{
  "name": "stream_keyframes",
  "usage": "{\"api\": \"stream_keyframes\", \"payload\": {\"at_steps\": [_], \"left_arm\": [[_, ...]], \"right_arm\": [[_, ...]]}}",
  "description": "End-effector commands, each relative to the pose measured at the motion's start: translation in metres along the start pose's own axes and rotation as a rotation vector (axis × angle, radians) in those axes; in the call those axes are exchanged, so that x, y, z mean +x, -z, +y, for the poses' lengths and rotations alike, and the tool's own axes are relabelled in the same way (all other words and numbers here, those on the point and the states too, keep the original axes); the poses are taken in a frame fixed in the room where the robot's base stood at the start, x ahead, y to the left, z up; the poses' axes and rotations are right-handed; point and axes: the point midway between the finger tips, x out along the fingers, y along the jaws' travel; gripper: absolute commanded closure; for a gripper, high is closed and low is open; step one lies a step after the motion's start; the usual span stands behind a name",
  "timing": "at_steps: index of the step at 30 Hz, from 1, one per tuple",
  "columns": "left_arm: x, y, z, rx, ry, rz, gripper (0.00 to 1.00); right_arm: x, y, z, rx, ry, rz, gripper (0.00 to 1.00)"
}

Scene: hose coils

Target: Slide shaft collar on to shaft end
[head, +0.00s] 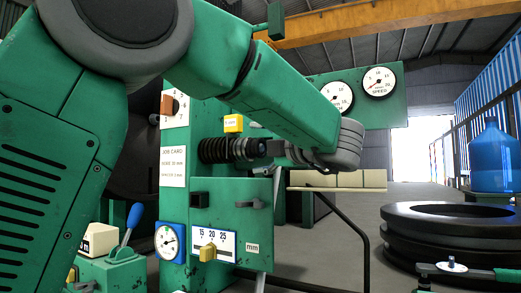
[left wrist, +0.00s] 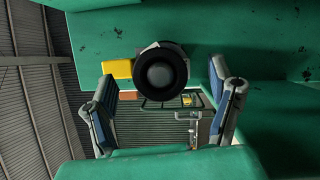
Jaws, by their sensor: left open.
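My left gripper (head: 272,150) points left at the machine's black ribbed shaft part (head: 228,150), close to its dark end. In the left wrist view, its two blue-padded fingers (left wrist: 164,108) are wide apart. A round black part with a grey centre (left wrist: 162,75) faces the camera, beyond and between the fingers. No finger visibly touches it. I cannot make out a separate shaft collar or tell whether the black ring is one. My forearm hides part of the machine above the shaft. My right gripper is not in view.
The green machine (head: 205,260) carries a job card (head: 173,167), a blue dial (head: 171,241) and a yellow slider (head: 208,251). A blue-handled lever (head: 133,222) stands at lower left. Stacked black coils (head: 450,213) and a blue tank (head: 495,160) stand at right. Open floor lies beyond.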

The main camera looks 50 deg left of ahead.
Motion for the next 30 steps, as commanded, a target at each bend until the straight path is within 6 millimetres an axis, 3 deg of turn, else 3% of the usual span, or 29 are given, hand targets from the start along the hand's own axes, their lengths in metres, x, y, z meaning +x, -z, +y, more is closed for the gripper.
{"api": "stream_keyframes", "payload": {"at_steps": [30], "left_arm": [[-0.030, 0.000, 0.000, -0.001, 0.000, -0.001, 0.24]], "right_arm": [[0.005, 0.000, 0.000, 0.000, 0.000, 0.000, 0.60]]}}
